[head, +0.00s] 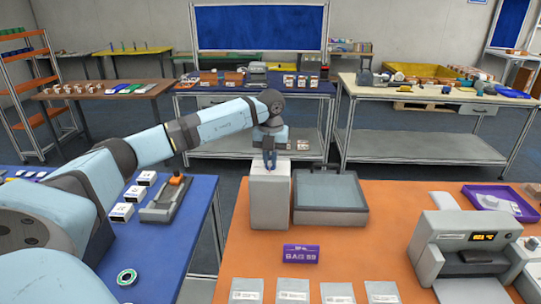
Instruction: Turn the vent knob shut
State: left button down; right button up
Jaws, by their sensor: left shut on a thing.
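My left arm reaches in from the left, and its left gripper (270,161) points straight down at the top of an upright light grey box (270,205). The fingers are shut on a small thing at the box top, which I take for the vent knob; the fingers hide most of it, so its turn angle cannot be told. The box stands on the orange table (390,230), beside a grey, shallow, square-topped unit (331,192). My right gripper is not in view.
A purple sign (301,254) and several pale packets (293,290) lie nearer on the orange table. A grey machine with a lit display (465,248) and a purple tray (500,201) are at right. A blue table (175,245) with small boxes is at left.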

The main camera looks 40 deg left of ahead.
aim_at(270, 158)
pick_arm(q)
jog(key=shift+n, duration=0.6)
jog(key=shift+r, duration=0.1)
jog(key=c, duration=1.2)
grip_release()
jog(key=shift+o, duration=0.2)
notch_tip(270, 158, up, 14)
jog(key=b, duration=0.1)
jog(key=shift+f, duration=0.25)
